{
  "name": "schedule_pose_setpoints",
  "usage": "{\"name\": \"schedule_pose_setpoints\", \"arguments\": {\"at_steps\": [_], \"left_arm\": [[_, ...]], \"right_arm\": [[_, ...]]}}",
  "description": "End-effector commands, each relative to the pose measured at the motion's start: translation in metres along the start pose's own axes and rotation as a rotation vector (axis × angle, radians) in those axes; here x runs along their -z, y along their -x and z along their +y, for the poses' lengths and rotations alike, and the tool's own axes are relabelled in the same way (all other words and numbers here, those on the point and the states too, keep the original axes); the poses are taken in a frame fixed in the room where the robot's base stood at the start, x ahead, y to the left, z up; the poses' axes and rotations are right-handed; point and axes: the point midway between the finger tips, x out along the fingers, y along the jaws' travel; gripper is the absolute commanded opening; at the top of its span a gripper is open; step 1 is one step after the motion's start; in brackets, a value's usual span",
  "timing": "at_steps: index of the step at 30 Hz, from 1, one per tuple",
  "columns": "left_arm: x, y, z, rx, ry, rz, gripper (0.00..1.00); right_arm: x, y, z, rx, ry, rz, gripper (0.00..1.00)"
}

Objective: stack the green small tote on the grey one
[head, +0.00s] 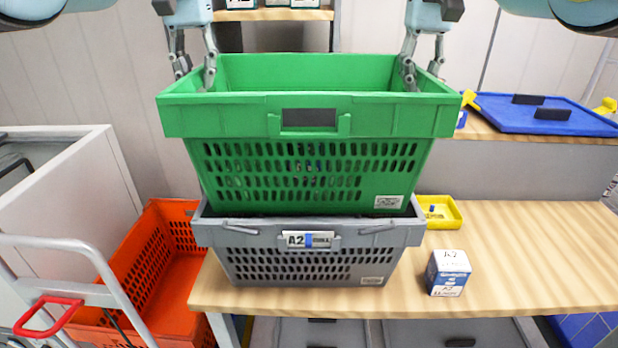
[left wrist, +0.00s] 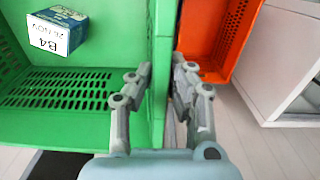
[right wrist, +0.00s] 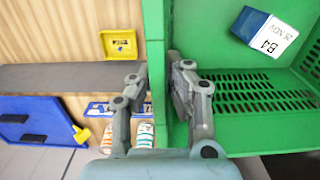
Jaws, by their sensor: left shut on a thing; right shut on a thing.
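The green tote (head: 310,115) is upright over the grey tote (head: 310,260), its lower part at the grey tote's rim. I cannot tell whether it rests there or hangs just inside. The grey tote stands on the wooden table and carries an A2 label. My left gripper (head: 194,80) is shut on the green tote's left wall; the wall also shows between its fingers in the left wrist view (left wrist: 162,75). My right gripper (head: 421,78) is shut on the right wall, also seen in the right wrist view (right wrist: 155,75). A B4 box (left wrist: 57,31) lies inside the green tote.
A blue-and-white A2 box (head: 447,272) and a yellow bin (head: 438,211) stand on the table (head: 530,245) right of the totes. An orange tote (head: 150,265) and a trolley handle (head: 75,275) are at the left. A blue lid (head: 550,115) lies on the back ledge.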

Motion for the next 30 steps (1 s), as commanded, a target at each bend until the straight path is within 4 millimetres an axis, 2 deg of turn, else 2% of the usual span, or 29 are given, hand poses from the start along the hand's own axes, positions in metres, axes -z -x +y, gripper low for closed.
{"name": "schedule_pose_setpoints", "arguments": {"at_steps": [1, 6, 21, 26, 30], "left_arm": [[0.000, -0.002, 0.000, 0.001, 0.001, 0.000, 0.17], [0.000, -0.001, 0.000, 0.000, 0.000, 0.000, 0.39], [0.000, 0.001, 0.000, 0.000, 0.000, 0.001, 0.39], [0.001, 0.021, 0.000, 0.000, 0.000, 0.004, 0.39], [0.002, 0.054, 0.000, -0.001, 0.000, 0.004, 0.39]], "right_arm": [[0.000, -0.002, 0.000, -0.001, 0.000, 0.000, 0.13], [0.000, -0.001, 0.000, 0.000, 0.000, 0.000, 0.35], [0.000, -0.001, 0.000, 0.000, 0.000, 0.000, 0.35], [0.000, -0.001, 0.000, 0.000, 0.000, 0.000, 0.35], [0.000, -0.001, 0.000, 0.000, 0.000, 0.000, 0.35]]}}
